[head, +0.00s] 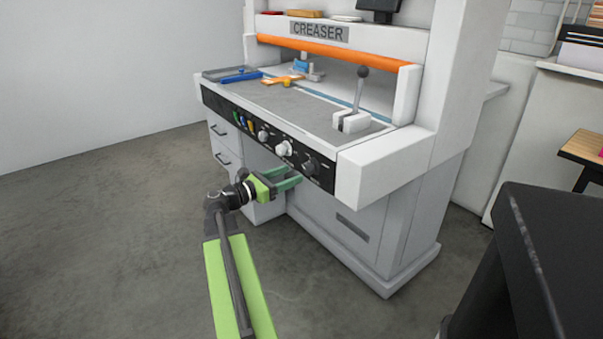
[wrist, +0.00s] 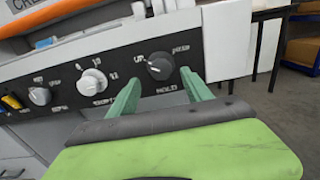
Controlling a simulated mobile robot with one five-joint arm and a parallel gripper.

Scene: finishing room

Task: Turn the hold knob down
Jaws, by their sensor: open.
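The hold knob (wrist: 160,67) is a dark round knob on the black control panel, with the word HOLD printed below it in the wrist view. In the head view it is the rightmost knob (head: 310,166) of the row. My gripper (head: 290,183) is green and open, in front of and slightly below the panel. In the wrist view its two fingertips (wrist: 160,80) stand on either side of the hold knob, apart from each other. Nothing is between them except the knob behind; I cannot tell whether they touch the panel.
A white knob (wrist: 92,82) and a smaller white knob (wrist: 40,95) sit left of the hold knob. The creaser's worktop (head: 285,100) carries a lever (head: 360,88), a blue tool and an orange tool. A dark table (head: 560,260) stands at right. The floor at left is clear.

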